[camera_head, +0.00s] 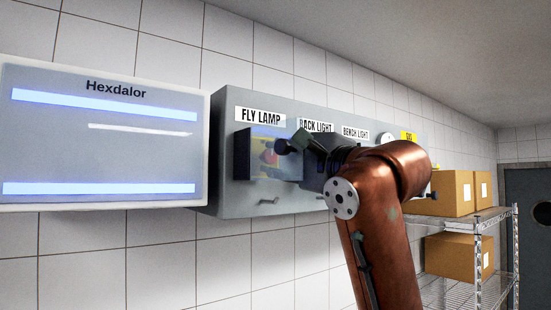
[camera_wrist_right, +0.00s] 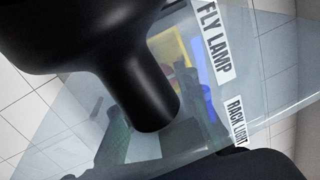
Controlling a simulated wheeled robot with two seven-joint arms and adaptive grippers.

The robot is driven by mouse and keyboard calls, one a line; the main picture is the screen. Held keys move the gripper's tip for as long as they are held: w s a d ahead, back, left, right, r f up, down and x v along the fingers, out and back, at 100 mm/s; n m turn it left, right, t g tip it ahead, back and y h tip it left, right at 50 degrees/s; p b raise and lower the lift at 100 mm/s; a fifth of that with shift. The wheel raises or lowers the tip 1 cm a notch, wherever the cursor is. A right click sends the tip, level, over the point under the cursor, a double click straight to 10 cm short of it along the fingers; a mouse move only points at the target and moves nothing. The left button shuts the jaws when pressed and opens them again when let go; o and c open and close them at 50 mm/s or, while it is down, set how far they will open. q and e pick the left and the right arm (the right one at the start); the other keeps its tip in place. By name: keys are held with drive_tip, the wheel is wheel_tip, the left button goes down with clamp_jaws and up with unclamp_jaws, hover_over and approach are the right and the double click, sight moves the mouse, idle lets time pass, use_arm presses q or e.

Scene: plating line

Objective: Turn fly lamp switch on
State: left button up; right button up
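The FLY LAMP label (camera_head: 261,116) sits at the upper left of a grey wall panel (camera_head: 232,200). Below it is a see-through cover box (camera_head: 251,168) with a yellow plate and a red part behind it; the switch's position is not clear. My right gripper (camera_head: 296,146) is at the right part of this cover, but I cannot tell if it touches. In the right wrist view the label (camera_wrist_right: 216,38), the yellow plate (camera_wrist_right: 172,52) and a blue part (camera_wrist_right: 200,85) show close by; a black cylinder hides much. The fingers' opening is unclear. My left gripper is out of view.
A lit Hexdalor fly lamp (camera_head: 105,148) hangs left of the panel. A wire shelf (camera_head: 482,225) with cartons (camera_head: 452,193) stands at right.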

drive_tip(key=shift+o, duration=1.4)
drive_tip(key=shift+d, duration=0.1)
drive_tip(key=v, duration=1.2)
